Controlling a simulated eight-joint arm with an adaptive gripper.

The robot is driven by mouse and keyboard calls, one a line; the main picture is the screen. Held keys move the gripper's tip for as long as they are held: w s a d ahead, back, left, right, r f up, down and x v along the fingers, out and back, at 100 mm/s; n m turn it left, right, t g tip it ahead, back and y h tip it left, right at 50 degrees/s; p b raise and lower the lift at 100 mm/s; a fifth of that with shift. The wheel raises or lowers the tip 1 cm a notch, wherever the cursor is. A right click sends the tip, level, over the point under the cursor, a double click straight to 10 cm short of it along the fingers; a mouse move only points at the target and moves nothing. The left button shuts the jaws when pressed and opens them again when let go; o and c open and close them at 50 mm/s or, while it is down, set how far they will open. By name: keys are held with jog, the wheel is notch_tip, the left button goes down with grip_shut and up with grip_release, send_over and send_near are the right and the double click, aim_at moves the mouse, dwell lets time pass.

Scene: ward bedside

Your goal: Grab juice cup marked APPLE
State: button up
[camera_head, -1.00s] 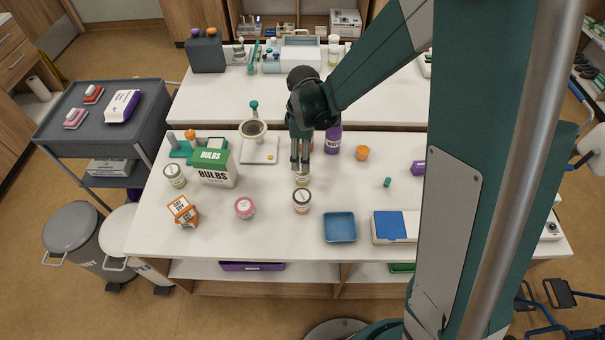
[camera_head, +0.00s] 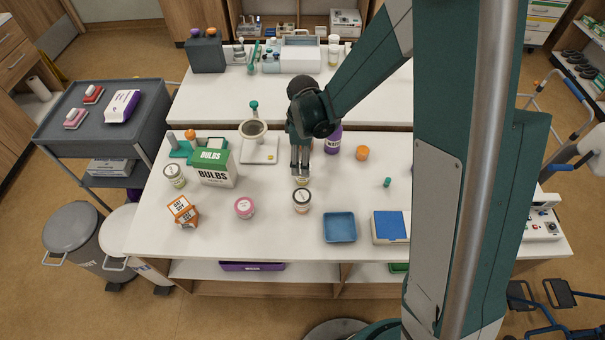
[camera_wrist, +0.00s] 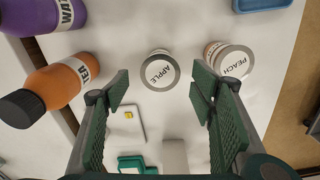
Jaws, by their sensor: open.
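The juice cup marked APPLE (camera_wrist: 160,72) stands upright with its round pale lid facing the wrist camera. In the wrist view it lies ahead of and between the two spread fingers of my gripper (camera_wrist: 160,86), with nothing held. In the head view my gripper (camera_head: 300,168) points down just above this cup (camera_head: 302,181), whose upper part is partly hidden by the fingers. A similar cup marked PEACH (camera_wrist: 233,62) stands close by, near the right finger in the wrist view. In the head view it is the cup (camera_head: 302,201) just in front.
An orange bottle (camera_wrist: 52,88) and a purple bottle (camera_wrist: 62,14) stand on the left in the wrist view. Bare tabletop lies left of the APPLE cup.

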jog(key=shift+a+f, duration=0.1)
jog(key=shift+f, duration=2.3)
jog(key=shift+c, duration=0.3)
jog(key=c, duration=1)
